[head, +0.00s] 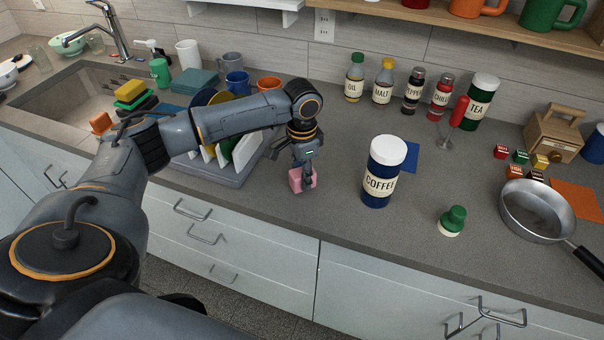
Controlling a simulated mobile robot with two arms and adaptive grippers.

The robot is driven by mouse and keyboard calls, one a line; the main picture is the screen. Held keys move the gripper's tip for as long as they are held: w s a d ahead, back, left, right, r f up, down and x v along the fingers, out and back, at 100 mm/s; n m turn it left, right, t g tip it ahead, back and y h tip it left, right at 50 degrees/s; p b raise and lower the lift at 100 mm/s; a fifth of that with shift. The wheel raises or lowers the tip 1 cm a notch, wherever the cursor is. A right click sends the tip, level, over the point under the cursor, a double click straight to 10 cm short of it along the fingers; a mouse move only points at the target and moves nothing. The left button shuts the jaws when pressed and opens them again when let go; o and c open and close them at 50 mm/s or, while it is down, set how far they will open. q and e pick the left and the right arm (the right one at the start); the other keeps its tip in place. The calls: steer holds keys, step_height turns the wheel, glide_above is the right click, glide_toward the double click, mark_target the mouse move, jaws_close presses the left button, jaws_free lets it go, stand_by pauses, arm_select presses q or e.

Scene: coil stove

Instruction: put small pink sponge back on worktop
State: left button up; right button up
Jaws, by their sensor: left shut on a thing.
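The small pink sponge (297,181) is at the fingers of my left gripper (304,178), near the front edge of the grey worktop (270,220). The left gripper points down and is shut on the sponge, with one finger in front of its right part. I cannot tell whether the sponge touches the worktop. My right gripper is not in view.
A coffee jar (384,172) stands to the right of the gripper. A dish rack (215,172) with plates is close on the left. Farther right are a green-topped object (453,220) and a pan (537,211). Bare worktop lies between gripper and coffee jar.

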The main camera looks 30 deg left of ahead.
arm_select(q)
steer(key=shift+f, duration=0.55)
steer(key=o, duration=1.2)
steer(key=shift+f, duration=0.1)
steer(key=shift+r, duration=0.3)
step_height(320, 180, up, 12)
steer(key=shift+f+b, duration=0.15)
steer(key=shift+b, duration=0.9)
